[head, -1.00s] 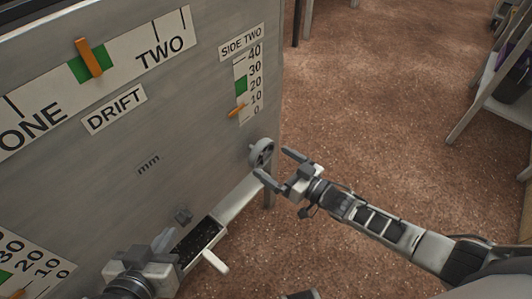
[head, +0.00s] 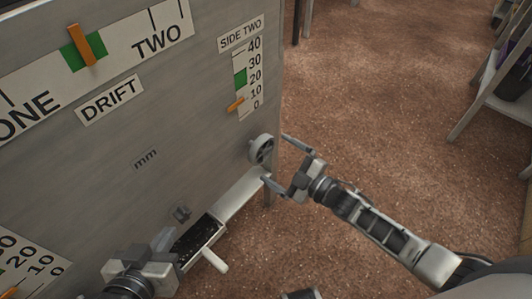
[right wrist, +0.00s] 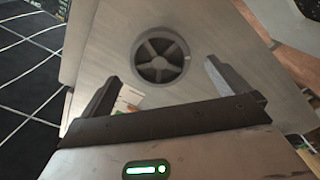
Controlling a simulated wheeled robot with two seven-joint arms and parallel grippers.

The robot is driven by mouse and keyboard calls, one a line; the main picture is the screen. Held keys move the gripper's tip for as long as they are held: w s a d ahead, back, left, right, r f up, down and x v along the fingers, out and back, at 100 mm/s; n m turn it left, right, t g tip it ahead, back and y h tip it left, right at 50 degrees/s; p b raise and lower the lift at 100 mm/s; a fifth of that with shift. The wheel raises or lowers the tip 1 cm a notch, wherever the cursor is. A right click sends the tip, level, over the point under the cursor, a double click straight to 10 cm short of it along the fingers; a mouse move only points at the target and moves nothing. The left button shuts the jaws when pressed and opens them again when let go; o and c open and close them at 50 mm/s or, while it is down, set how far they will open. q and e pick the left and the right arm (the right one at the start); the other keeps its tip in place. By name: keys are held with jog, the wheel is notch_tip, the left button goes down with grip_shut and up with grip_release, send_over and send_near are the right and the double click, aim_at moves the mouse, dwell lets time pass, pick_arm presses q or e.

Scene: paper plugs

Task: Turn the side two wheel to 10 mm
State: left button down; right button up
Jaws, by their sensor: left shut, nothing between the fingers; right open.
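The side two wheel (head: 262,149) is a grey spoked handwheel low on the right of the panel. It also shows face-on in the right wrist view (right wrist: 160,56), ahead of and between the fingers. My right gripper (head: 279,160) is open and empty, its fingers either side of the wheel's line, apparently short of it. The side two scale (head: 246,80) has a green band around 20 to 30. Its orange pointer (head: 235,105) stands between 0 and 10, close to 10. My left gripper (head: 166,246) is shut and empty at the lower left, near the panel.
The drift scale (head: 128,48) has an orange pointer (head: 82,45) on its green band. A dark tray with a white handle (head: 215,260) juts out below the panel. Open brown floor (head: 380,110) lies right of the panel.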

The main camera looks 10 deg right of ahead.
aim_at(265, 152)
dwell(0.4)
jog(key=shift+b+x, duration=0.75)
jog(key=shift+x, duration=1.3)
jog(key=c, duration=1)
jog(key=shift+r, duration=0.1)
jog(key=m+p, duration=0.1)
jog(key=m, duration=0.2)
jog(key=shift+r, duration=0.1)
jog(key=m, duration=0.2)
jog(key=shift+m+p, duration=0.35)
jog(key=shift+m, duration=1.25)
jog(key=o, duration=1)
